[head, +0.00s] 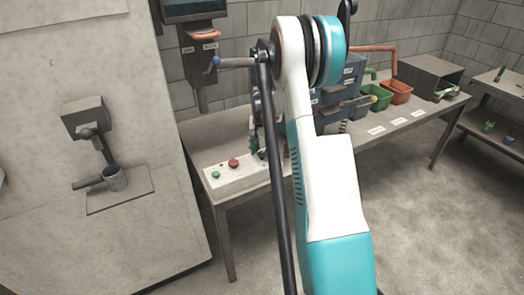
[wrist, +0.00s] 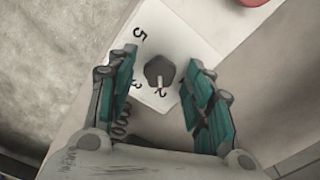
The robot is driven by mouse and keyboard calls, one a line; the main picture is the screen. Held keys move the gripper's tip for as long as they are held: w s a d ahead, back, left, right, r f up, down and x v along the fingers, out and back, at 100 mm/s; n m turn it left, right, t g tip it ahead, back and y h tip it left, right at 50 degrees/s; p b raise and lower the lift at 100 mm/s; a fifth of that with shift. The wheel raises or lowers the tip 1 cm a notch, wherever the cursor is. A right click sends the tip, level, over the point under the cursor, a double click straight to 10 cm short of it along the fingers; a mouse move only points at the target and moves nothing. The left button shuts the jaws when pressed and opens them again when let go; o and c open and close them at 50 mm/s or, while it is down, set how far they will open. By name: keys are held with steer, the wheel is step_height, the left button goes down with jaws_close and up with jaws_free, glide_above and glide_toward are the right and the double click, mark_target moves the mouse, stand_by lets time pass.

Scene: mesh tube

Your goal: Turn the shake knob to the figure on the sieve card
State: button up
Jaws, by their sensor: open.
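The shake knob (wrist: 156,70) is dark and many-sided, on a white dial plate (wrist: 178,40) in the wrist view. Its pale pointer mark with a reddish tip faces the low side of the dial, by the 2. Figures 5, 3 and 2 show around it. My gripper (wrist: 161,58) is open, with one teal finger on each side of the knob and visible gaps between. In the head view my arm partly hides the gripper and the knob. I cannot pick out the sieve card or read its figure.
The control box (head: 240,180) carries a green button (head: 215,174) and a red button (head: 233,163). A green bin (head: 378,102), a red bin (head: 398,97) and small white labels (head: 376,130) are on the bench further right. Open floor lies in front.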

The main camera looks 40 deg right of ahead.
mark_target(262, 153)
step_height(262, 153, up, 12)
stand_by(0.5)
stand_by(0.4)
